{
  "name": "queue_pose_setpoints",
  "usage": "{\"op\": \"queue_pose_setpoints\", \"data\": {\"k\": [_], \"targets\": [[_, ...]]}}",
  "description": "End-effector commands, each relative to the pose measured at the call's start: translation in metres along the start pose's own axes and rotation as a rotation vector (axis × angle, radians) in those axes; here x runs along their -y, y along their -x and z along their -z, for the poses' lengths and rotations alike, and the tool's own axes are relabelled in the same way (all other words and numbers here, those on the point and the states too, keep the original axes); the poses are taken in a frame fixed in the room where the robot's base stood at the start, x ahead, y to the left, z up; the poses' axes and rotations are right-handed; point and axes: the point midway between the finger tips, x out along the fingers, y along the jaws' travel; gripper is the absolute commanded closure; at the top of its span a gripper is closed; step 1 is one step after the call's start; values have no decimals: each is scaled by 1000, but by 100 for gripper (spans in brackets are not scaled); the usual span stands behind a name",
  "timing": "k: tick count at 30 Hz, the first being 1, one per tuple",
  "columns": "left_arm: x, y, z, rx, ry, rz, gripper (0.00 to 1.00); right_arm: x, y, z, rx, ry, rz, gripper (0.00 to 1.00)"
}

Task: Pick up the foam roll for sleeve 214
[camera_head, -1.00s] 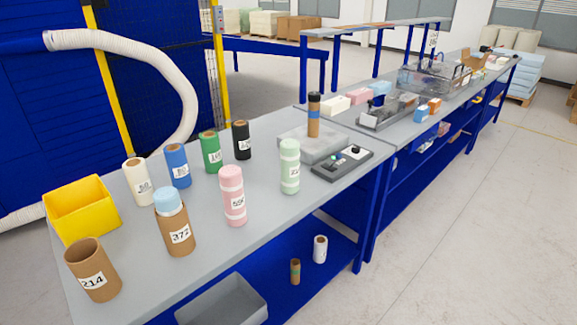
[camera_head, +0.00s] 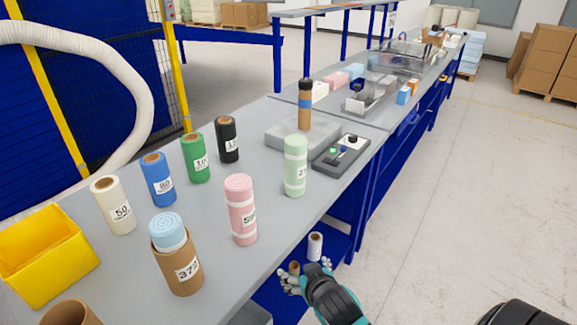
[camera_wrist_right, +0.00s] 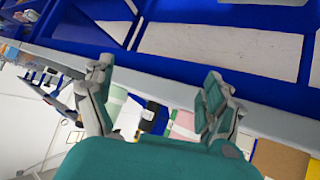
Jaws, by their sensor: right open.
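A pale green foam roll (camera_head: 295,172) with white bands stands upright on the grey table. Its label starts with 2; the rest is too small to read. The brown cardboard sleeve (camera_head: 70,314), labelled 214 in the earlier frame, shows only its top rim at the bottom left. My right gripper (camera_head: 305,271) is open and empty in front of the table edge, below the green roll in the picture. In the right wrist view its spread fingers (camera_wrist_right: 158,82) show with nothing between them. My left gripper is out of view.
A pink roll (camera_head: 240,209) and sleeve 372 (camera_head: 180,266) with blue foam (camera_head: 168,231) stand left of the green roll. Behind are cream, blue, green and black tubes.

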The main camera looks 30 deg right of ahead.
Motion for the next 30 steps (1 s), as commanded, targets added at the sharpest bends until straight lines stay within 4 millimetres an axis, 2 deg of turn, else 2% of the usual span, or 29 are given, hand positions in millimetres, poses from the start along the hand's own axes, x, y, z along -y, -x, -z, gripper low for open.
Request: {"op": "queue_pose_setpoints", "data": {"k": [1,9,15,18,23,30], "targets": [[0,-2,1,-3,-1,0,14,-3,7,8,-17,-9,-7,12],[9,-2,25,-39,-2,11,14,-37,4,97,-298,-103,-88,12],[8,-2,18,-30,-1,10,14,-63,17,163,-520,-161,-130,12],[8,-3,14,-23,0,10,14,-72,25,187,-606,-181,-141,12],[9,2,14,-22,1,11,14,-79,20,208,-647,-187,-147,12],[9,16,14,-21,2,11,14,-88,-21,238,-644,-186,-146,12]]}}
